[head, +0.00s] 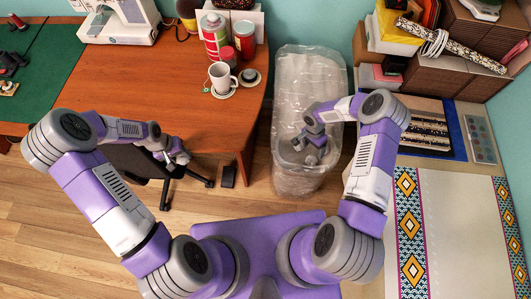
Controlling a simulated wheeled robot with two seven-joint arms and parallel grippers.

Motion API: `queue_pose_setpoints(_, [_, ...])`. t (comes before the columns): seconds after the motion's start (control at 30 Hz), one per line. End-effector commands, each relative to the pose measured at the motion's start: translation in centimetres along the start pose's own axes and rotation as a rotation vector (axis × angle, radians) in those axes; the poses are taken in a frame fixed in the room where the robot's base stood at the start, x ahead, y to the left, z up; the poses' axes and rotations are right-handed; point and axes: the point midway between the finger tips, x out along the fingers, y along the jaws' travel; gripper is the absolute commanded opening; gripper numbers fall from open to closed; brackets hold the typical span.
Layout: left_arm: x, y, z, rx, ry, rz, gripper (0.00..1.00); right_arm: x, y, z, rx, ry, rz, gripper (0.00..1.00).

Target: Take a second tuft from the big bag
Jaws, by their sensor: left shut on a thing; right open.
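The big bag (308,62) is a tall, clear plastic bag standing on the floor to the right of the desk. Its lower part (297,184) looks pale. My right gripper (311,157) is open and reaches down at the bag; its fingers overlap the bag's lower half, and I cannot tell how deep they are. I cannot make out a separate tuft in the bag. My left gripper (180,158) is at the desk's front edge, well left of the bag. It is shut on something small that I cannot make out.
The wooden desk (190,112) holds a mug (221,78), cans (214,35) and a sewing machine (118,20). A dark chair (135,160) is under my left arm. Shelves with boxes (465,25) and a patterned rug or cloth (455,230) lie right. Floor shows at left (60,220).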

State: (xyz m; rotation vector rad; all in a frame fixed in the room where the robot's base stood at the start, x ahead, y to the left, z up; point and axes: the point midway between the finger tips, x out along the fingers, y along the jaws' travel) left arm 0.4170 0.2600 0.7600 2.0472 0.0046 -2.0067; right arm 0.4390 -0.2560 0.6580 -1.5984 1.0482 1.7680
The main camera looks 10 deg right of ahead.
Motion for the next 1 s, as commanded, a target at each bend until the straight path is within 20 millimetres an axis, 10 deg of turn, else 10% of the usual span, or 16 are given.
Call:
queue_pose_setpoints(0.6, [1.2, -0.2, 0.0, 0.001, -0.001, 0.0, 0.4, 7.6, 0.0, 1.0, 0.0, -0.004, -0.001, 0.79])
queue_pose_setpoints(1.0, [1.2, -0.2, 0.0, 0.001, -0.001, 0.0, 0.4, 8.3, 0.0, 0.9, -0.002, -0.001, -0.002, 0.7])
